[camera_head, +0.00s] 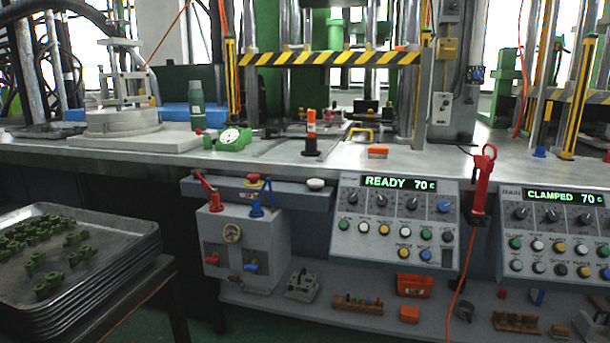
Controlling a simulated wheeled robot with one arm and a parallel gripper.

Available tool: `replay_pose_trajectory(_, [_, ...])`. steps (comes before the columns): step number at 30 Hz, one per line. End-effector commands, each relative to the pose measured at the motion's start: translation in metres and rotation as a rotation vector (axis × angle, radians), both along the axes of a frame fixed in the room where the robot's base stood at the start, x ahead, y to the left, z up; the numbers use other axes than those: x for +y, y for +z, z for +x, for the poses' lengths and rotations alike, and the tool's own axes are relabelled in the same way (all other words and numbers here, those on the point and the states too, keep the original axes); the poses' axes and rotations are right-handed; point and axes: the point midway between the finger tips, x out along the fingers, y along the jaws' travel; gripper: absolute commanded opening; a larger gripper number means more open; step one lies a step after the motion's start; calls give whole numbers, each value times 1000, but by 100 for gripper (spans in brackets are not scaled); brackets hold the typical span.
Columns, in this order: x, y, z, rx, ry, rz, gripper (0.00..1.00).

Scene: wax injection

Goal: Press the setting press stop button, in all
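A control panel (393,222) with a green display reading "READY 70 c" faces me at the centre, with black knobs and two rows of coloured round buttons. Its button labels are too small to read. A second panel (553,232) at the right edge reads "CLAMPED 70 c", with "MAIN" printed beside the display. A red mushroom button (254,178) with yellow beneath it sits on the bench front, left of the READY panel. I cannot tell which button is the setting press stop. My gripper is not in view.
A stack of metal trays (75,262) with green pieces stands at the left. A grey valve box (239,247) hangs below the bench. A red-handled tool (481,180) hangs between the panels with an orange hose. The lower shelf (340,312) holds red bins and wooden blocks.

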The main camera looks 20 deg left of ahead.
Motion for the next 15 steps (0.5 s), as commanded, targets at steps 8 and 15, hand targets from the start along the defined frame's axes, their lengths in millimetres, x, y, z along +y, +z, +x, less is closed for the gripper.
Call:
replay_pose_trajectory(8, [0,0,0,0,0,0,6])
replay_pose_trajectory(15, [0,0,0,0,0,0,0])
